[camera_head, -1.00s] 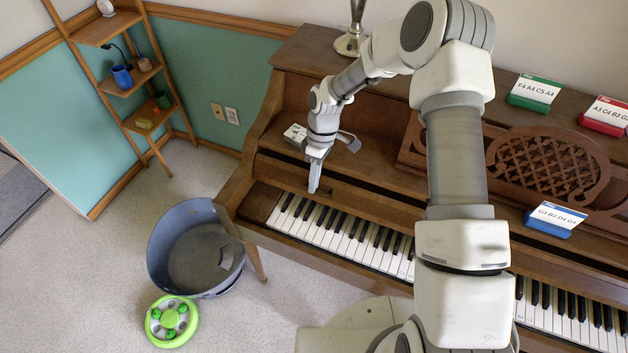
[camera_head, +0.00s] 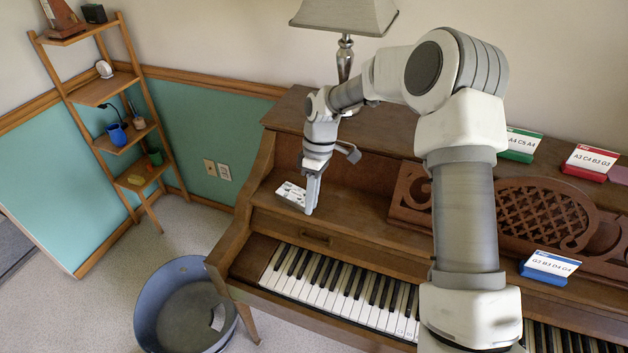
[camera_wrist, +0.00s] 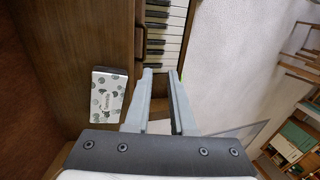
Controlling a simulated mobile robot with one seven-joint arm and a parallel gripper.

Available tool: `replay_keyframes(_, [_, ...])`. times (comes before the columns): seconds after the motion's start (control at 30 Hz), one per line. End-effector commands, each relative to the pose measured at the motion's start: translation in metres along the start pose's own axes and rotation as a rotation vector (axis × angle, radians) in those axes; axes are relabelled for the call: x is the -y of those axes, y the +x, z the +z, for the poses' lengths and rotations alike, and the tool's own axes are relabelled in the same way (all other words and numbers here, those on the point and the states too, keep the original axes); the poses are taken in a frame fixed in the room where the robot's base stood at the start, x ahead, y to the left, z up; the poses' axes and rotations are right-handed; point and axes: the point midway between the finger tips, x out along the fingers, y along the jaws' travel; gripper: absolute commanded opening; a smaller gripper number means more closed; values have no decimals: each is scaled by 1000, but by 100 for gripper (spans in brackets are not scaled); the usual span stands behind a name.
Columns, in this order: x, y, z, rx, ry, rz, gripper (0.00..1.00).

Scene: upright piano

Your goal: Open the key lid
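The upright piano's key lid (camera_head: 335,240) is the wooden panel above the keys, with a small recessed pull or plate (camera_head: 315,237) near its left part. The keys (camera_head: 340,287) are exposed in front of it, so the lid stands back from them. My gripper (camera_head: 309,210) points down above the lid, just right of a small white patterned box, and appears apart from the lid. In the wrist view, my gripper's two fingers (camera_wrist: 160,72) have a narrow empty gap between them. The keys (camera_wrist: 166,35) show beyond the fingertips.
The white box (camera_head: 291,195) lies on the wood beside my gripper; it also shows in the wrist view (camera_wrist: 108,95). A lamp (camera_head: 345,55) and note cards (camera_head: 590,160) stand on top. A blue card (camera_head: 549,268) is at right. A bin (camera_head: 185,310) stands on the floor.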

Motion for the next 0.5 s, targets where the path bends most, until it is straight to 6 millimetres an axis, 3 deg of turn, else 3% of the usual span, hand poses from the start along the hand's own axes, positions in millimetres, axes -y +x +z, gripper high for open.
replay_keyframes(0.03, [-1, -13, 0, -1, 0, 4, 23])
replay_keyframes(0.2, [-1, -40, 0, -1, -1, 2, 23])
replay_keyframes(0.5, [0, -54, 0, 0, -1, 0, 23])
